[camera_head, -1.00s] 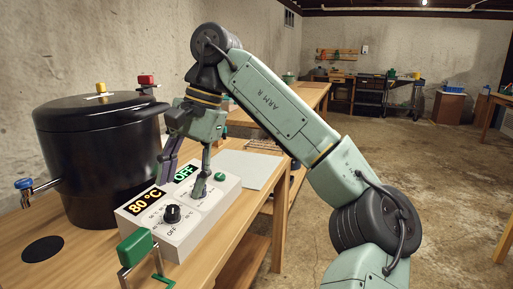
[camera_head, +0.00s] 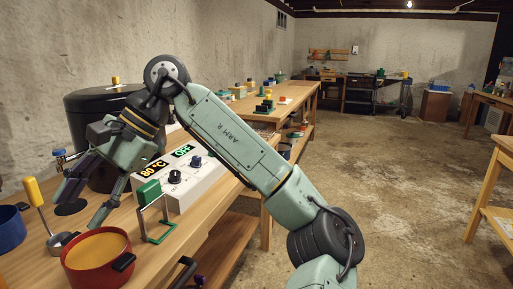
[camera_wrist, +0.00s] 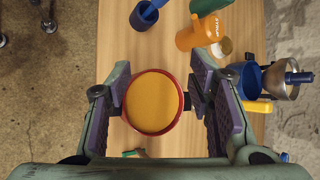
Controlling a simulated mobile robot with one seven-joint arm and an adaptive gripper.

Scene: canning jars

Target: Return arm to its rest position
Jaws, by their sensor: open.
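My gripper (camera_head: 78,210) is open and empty at the front left of the workbench. In the wrist view the open fingers of my gripper (camera_wrist: 160,75) stand either side of the pot (camera_wrist: 153,102), and nothing is held. My arm is bent, with its elbow high over the bench. The white control box (camera_head: 180,183) shows 80 °C and a green OFF, with two dark knobs clear of my fingers.
A black canner (camera_head: 100,110) stands behind my gripper. A yellow-handled tool (camera_head: 36,195), a blue container (camera_head: 9,227) and a green-handled jar lifter (camera_head: 150,200) are close by. Open floor (camera_head: 385,190) is at right.

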